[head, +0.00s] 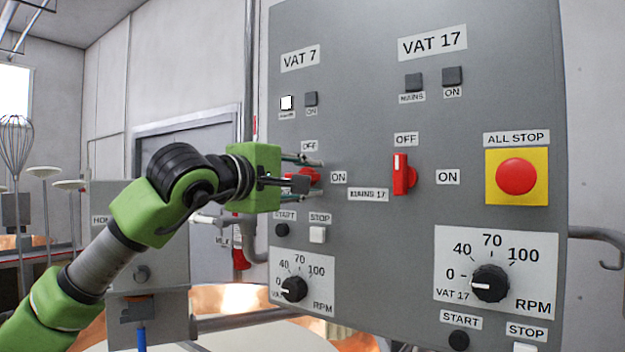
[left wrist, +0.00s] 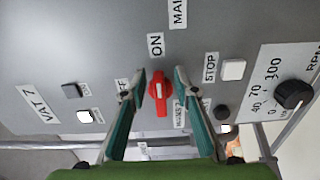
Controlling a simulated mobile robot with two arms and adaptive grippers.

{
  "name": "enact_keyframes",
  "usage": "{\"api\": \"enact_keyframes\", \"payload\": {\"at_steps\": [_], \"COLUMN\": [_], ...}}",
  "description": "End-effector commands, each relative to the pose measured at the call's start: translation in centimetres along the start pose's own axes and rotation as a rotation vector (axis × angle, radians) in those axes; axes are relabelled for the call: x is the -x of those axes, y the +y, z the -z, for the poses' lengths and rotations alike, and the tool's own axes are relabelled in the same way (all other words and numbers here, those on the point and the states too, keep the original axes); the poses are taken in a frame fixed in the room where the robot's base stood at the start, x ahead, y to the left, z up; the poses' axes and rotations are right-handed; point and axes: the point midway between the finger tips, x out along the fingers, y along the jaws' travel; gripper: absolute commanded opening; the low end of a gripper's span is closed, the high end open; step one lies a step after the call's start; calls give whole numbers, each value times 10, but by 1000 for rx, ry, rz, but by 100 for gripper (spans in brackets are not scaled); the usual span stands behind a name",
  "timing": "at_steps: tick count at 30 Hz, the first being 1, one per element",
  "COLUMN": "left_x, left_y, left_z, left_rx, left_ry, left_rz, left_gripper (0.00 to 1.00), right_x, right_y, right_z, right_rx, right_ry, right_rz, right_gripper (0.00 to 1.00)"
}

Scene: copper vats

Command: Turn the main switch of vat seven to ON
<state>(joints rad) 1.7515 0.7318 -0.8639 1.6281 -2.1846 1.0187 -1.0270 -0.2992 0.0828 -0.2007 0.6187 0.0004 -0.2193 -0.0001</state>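The red vat 7 main switch (head: 309,176) is on the grey panel, below the OFF label and left of the ON label. In the left wrist view the switch (left wrist: 160,95) lies lengthwise toward the ON label (left wrist: 155,45). My left gripper (head: 303,176) is at the switch, one finger above it and one below. In the left wrist view the gripper (left wrist: 160,88) is open, with gaps on both sides of the switch. The vat 7 mains lamp (head: 287,102) is white and bright; the ON lamp (head: 311,98) is dark. My right gripper is out of view.
The vat 17 switch (head: 403,174) stands upright toward OFF. A red all-stop button (head: 516,176) is at the right. Below vat 7's switch are a black start button (head: 282,230), a white stop button (head: 317,235) and an RPM knob (head: 293,289).

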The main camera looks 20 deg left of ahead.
Motion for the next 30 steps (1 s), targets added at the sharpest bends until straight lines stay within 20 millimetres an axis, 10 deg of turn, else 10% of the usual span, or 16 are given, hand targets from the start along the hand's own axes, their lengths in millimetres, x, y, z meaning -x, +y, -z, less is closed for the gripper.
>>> {"api": "enact_keyframes", "payload": {"at_steps": [15,30], "left_x": [97,107], "left_y": [-1,-1], "left_z": [1,0], "left_rx": [-2,-1], "left_ry": [2,0], "left_rz": [0,2], "left_gripper": [28,28], "right_x": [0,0], "right_y": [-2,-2], "right_z": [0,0], "right_rx": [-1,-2], "right_ry": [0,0], "right_rz": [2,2], "right_gripper": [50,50]}}
